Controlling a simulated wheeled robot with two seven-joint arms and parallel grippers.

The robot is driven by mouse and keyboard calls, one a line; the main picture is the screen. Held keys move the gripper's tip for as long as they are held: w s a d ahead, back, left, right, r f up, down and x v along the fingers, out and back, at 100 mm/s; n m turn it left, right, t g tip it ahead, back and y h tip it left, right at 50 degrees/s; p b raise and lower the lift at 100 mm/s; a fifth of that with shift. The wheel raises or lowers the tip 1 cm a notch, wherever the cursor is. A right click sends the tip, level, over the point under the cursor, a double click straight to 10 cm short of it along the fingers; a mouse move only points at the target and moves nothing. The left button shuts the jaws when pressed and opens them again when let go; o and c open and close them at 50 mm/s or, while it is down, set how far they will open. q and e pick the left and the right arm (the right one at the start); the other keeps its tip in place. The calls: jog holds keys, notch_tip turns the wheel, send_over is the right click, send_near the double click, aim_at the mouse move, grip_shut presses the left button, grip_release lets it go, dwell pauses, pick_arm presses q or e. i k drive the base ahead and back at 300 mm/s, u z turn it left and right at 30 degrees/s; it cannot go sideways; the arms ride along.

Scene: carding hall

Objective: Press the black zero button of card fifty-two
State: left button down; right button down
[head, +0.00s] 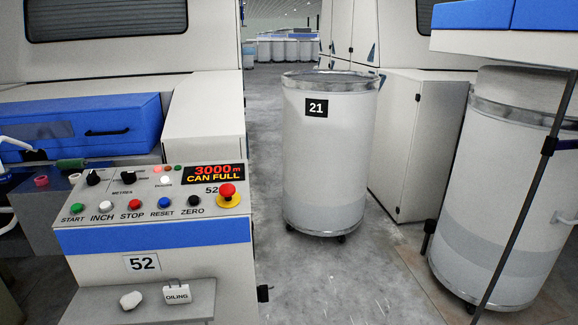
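The console of card fifty-two (155,240) stands at the left front, with a "52" label (142,263) on its face. The black zero button (194,201) is at the right end of the lower button row, above the word ZERO. Left of it are the blue reset (164,203), red stop (135,205), white inch (106,216) and green start (77,208) buttons. A red mushroom button (228,191) on a yellow base sits just right of zero. The display (214,174) reads "3000 m CAN FULL". Neither of my grippers can be made out; nothing covers the zero button.
A shelf (180,306) below the console holds a pale lump (131,300) and an "OILING" tag (177,294). A wheeled can marked 21 (328,160) stands right of the console. Another can (500,200) stands behind a dark pole at right. Grey floor (330,285) between is clear.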

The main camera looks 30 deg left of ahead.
aim_at(193, 200)
jog(key=u, duration=0.75)
jog(key=i, duration=0.75)
jog(key=u, duration=0.5)
